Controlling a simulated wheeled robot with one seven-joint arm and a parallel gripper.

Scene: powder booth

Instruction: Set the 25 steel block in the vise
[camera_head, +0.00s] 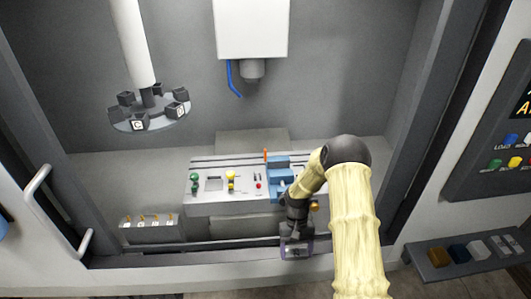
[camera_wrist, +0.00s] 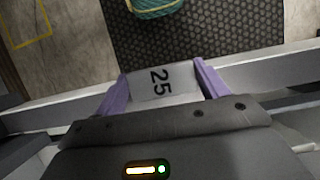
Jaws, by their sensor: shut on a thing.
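The steel block (camera_wrist: 160,84) is light grey with a dark "25" on its face. In the wrist view it sits between the two purple fingers of my gripper (camera_wrist: 158,92), which is shut on it. In the head view my gripper (camera_head: 297,247) hangs low at the front sill of the machine opening, in front of the table. The blue vise (camera_head: 280,178) stands on the machine table, behind my gripper and partly hidden by my arm. An orange handle shows at its back. I cannot see clearly between its jaws.
The machine table (camera_head: 230,207) also carries green and yellow knobs. A small rack (camera_head: 152,228) stands at its left. A tool carousel (camera_head: 150,113) and a spindle (camera_head: 252,68) hang above. A shelf (camera_head: 425,268) with several blocks is at the right. The door frame bounds both sides.

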